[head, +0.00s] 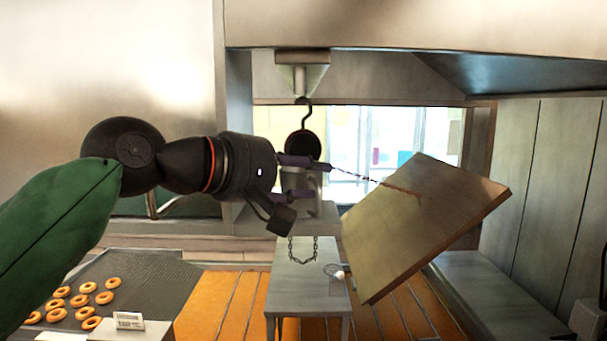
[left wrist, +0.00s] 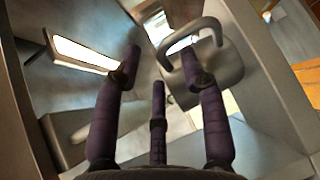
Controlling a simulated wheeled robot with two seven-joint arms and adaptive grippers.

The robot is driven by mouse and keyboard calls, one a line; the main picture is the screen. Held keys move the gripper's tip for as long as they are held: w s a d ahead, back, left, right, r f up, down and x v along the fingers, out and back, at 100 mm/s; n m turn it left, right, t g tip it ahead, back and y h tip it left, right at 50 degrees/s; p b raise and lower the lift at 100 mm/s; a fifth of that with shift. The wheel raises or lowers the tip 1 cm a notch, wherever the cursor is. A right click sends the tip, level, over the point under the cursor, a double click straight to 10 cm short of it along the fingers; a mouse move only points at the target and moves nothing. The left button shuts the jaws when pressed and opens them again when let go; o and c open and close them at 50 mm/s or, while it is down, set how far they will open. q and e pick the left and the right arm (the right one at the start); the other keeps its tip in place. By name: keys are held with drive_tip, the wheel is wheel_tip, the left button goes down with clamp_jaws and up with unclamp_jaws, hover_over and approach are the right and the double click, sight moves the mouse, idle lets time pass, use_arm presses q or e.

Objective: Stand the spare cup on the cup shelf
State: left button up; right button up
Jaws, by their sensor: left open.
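A grey cup-like vessel (head: 299,184) shows in the head view just behind my left gripper (head: 318,165), which covers part of it. In the left wrist view its grey body (left wrist: 222,68) and looped handle lie beyond the fingertips. My left gripper (left wrist: 160,66) is open, its purple fingers spread and nothing held between them. One fingertip overlaps the handle in the picture; I cannot tell whether they touch. I cannot tell for certain which surface is the cup shelf. My right gripper is not in view.
A tilted board (head: 425,225) hangs by a chain right of the gripper. A dark round object (head: 303,146) hangs under a hook behind the gripper. A small grey table (head: 305,280) stands below. Rings lie on a dark tray (head: 140,275) at lower left.

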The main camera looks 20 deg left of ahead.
use_arm(q)
drive_tip(key=b+v, duration=0.2)
drive_tip(key=v, duration=1)
